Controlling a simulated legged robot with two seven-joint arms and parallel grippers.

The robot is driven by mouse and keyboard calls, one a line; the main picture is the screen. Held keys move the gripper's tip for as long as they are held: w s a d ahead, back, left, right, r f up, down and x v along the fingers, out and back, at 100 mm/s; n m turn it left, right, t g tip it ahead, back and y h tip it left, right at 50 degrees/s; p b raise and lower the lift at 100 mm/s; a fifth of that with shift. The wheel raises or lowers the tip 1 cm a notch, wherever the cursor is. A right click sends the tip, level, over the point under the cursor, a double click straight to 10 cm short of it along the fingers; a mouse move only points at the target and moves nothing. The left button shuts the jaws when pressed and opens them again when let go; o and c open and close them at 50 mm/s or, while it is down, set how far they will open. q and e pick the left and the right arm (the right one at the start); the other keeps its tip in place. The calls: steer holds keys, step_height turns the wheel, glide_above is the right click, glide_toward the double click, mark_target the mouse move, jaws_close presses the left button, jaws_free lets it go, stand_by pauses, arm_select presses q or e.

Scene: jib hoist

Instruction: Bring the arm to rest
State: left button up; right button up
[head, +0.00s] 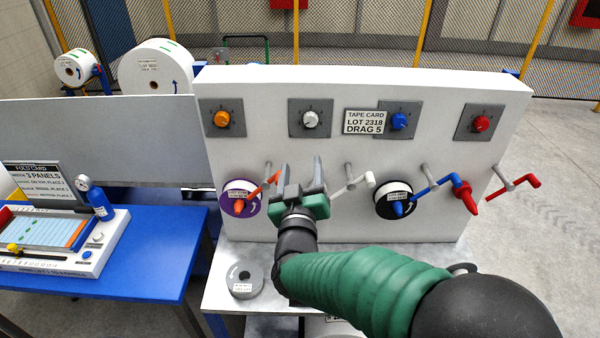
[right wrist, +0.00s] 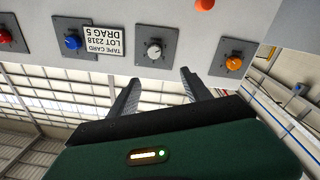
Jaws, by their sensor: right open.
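My right gripper (head: 303,178) is open and empty in front of the white panel (head: 290,85), between the orange crank (head: 263,187) and the white crank (head: 350,183). My green right arm (head: 350,285) reaches in from the lower right. In the right wrist view the open fingers (right wrist: 160,90) point toward the panel, which appears upside down, with nothing between them. Whether a fingertip touches the panel or a crank is unclear. My left gripper is not in view.
The panel carries orange, white, blue and red knobs, a tape card (head: 365,122), purple and black reels and a red crank (head: 515,186). A grey roll (head: 244,278) lies on the ledge below. A blue table (head: 160,250) with a folding device stands left. Floor at right is clear.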

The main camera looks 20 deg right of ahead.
steer(key=s+f+n+g+y+b, duration=0.1)
steer(key=s+f+g+y, duration=0.15)
steer(key=f, duration=0.55)
steer(key=s+f+g+y+b, duration=0.1)
steer(key=s+f+g+y, duration=0.15)
steer(key=f, duration=0.55)
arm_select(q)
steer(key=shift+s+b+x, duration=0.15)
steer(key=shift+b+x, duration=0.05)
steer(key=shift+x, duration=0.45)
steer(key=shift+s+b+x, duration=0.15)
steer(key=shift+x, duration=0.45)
arm_select(e)
steer(key=s+d+f+g, duration=0.2)
steer(key=s+f+g, duration=0.3)
steer(key=s, duration=0.4)
steer(key=s+d+f+m+g, duration=0.1)
steer(key=s+d+f+g, duration=0.1)
steer(key=s+f+g, duration=0.3)
steer(key=shift+s+d+f+y, duration=0.35)
steer(key=shift+s+f, duration=1.2)
steer(key=shift+s, duration=1.1)
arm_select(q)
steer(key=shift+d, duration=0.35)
arm_select(e)
steer(key=shift+d, duration=0.15)
